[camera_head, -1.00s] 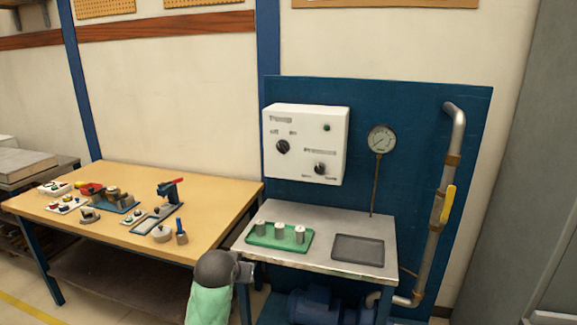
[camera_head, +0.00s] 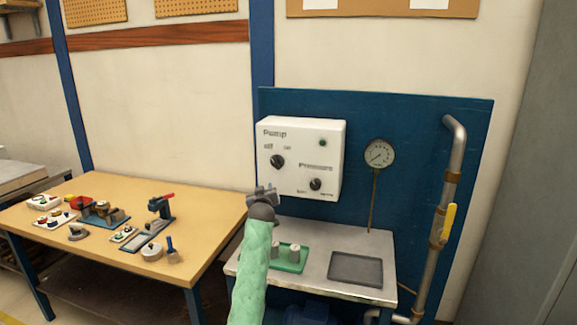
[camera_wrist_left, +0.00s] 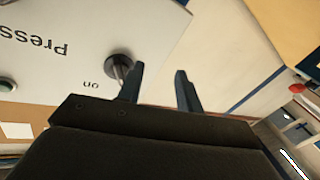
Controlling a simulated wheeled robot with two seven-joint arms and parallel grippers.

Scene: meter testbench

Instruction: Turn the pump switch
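The pump switch (camera_head: 278,161) is a black knob under the word "Pump" on the white control box (camera_head: 327,155). It also shows in the left wrist view (camera_wrist_left: 119,66), beside one fingertip, with the label "on" near it. My left gripper (camera_head: 262,190) is just below and left of the knob in the head view. In the left wrist view its two fingers (camera_wrist_left: 158,75) are apart with nothing between them. The knob lies outside the fingers; I cannot tell whether it touches one. My right gripper is not in view.
A pressure knob (camera_head: 316,184) and a green lamp (camera_head: 323,142) are on the same box. A gauge (camera_head: 379,153) and a pipe with a yellow valve handle (camera_head: 448,222) stand to the right. Below are a green tray (camera_head: 292,266) and a dark tray (camera_head: 356,268).

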